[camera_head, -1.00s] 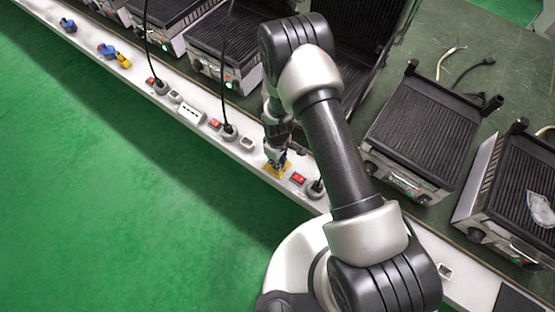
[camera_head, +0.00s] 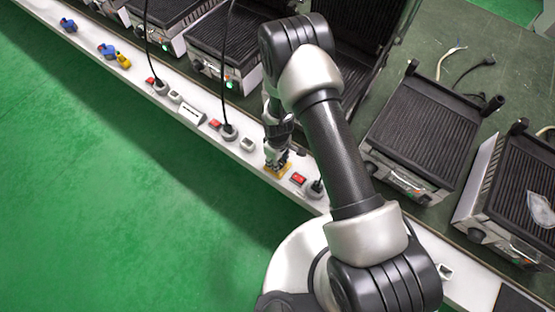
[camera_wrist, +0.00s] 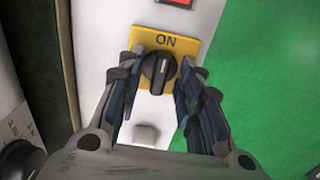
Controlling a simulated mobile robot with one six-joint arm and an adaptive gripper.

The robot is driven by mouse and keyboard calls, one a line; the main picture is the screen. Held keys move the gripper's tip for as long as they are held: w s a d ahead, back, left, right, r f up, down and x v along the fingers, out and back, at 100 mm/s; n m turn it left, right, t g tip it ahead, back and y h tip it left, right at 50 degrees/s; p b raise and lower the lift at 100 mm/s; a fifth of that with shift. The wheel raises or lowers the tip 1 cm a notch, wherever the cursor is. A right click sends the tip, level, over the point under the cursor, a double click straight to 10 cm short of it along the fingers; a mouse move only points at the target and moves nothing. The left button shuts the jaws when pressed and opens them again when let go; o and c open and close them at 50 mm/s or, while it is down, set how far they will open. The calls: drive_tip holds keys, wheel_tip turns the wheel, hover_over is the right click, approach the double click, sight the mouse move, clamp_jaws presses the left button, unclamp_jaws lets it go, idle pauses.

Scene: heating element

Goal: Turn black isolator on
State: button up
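The black isolator knob (camera_wrist: 157,72) sits on a yellow plate (camera_wrist: 187,47) marked "ON" at its top, in the wrist view. The knob's light pointer line is slightly tilted off the vertical. My gripper (camera_wrist: 160,80) is open, with one finger on each side of the knob and a visible gap to it. In the head view my gripper (camera_head: 277,158) points down over the yellow plate (camera_head: 283,171); the knob itself is hidden there by the gripper.
A red switch (camera_head: 299,178) and a socket with a black plug (camera_head: 316,188) lie just right of the plate on the white rail. Contact grills (camera_head: 410,140) stand on the green bench behind. The green floor in front is clear.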

wheel_tip(320, 180, up, 12)
idle(0.6)
